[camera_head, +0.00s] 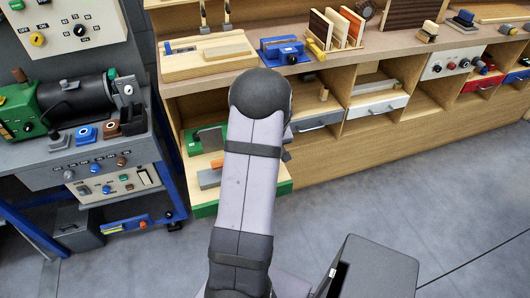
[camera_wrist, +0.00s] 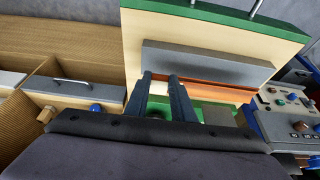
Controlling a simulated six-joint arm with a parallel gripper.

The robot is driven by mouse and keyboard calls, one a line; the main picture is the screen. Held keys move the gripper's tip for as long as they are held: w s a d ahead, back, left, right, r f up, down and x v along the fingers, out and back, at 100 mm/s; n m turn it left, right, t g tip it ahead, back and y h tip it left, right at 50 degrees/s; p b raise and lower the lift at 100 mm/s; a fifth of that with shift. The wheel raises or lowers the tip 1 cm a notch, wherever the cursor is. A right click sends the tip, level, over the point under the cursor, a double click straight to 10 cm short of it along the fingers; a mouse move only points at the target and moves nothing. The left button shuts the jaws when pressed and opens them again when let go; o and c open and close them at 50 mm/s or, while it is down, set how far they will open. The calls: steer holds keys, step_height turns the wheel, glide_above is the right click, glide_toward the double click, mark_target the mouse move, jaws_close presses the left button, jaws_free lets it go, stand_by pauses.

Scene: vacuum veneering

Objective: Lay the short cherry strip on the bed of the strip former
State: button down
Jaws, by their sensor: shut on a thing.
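The orange-brown cherry strip (camera_wrist: 228,90) lies across the middle of the wrist view, alongside a long grey bar (camera_wrist: 205,62). It also shows in the head view (camera_head: 217,164), just left of my arm. My gripper (camera_wrist: 161,77) is at the strip's left part with its two fingers close together, shut on it. The exact contact is hard to see. The grey bar is just beyond the fingertips, on a pale board with a green edge (camera_wrist: 225,14). A green part (camera_wrist: 190,105) shows behind the fingers. In the head view my arm hides the gripper.
The green-edged board (camera_head: 240,200) sits low beside the wooden cubbies. A drawer (camera_wrist: 75,92) with a metal handle is left in the wrist view; a control panel (camera_wrist: 290,100) is at right. A blue-framed machine bench (camera_head: 90,160) stands left.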

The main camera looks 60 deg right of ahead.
steer(key=shift+f+b, duration=1.9)
steer(key=shift+f, duration=0.2)
steer(key=shift+f+b, duration=0.15)
steer(key=shift+b, duration=0.4)
steer(key=c, duration=1.4)
jaws_free()
steer(key=shift+c, duration=0.2)
steer(key=v, duration=0.7)
